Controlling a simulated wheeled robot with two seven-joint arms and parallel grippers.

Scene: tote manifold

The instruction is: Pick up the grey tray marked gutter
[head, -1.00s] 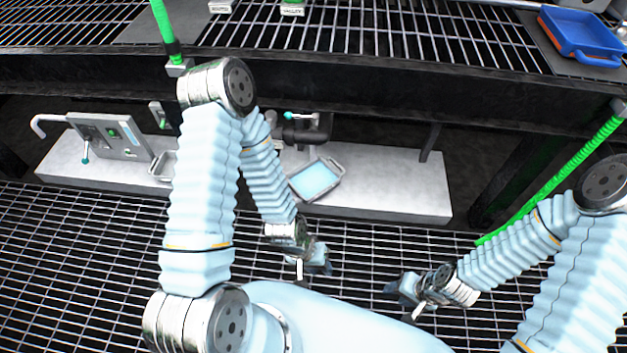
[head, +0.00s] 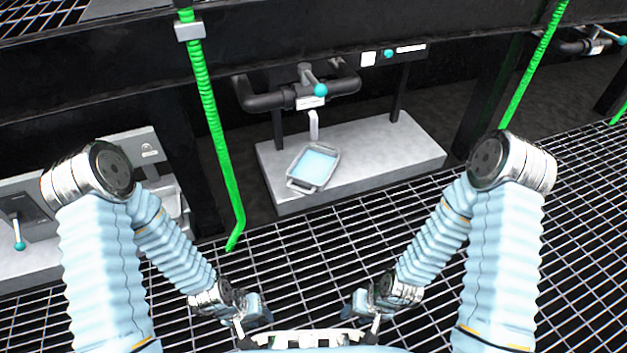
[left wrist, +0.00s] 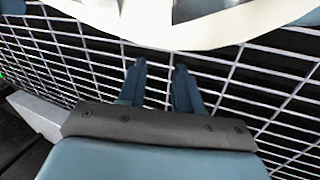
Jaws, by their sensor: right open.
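A grey tray (head: 293,185) with a pale blue inside sits on a light grey ledge, under a pipe and spout in the head view. No marking on it can be read. My left gripper (head: 258,318) is low over the grating, in front of the tray and well apart from it. In the left wrist view its two fingers (left wrist: 160,85) are parted with nothing between them. My right gripper (head: 350,308) is open and empty, also low over the grating and apart from the tray.
The ledge (head: 400,150) has free room right of the tray. A black pipe with a teal-handled valve (head: 312,88) is above it. A green hose (head: 215,130) hangs left of the ledge. A grey panel (head: 140,150) stands further left. Open grating (head: 330,235) lies before the ledge.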

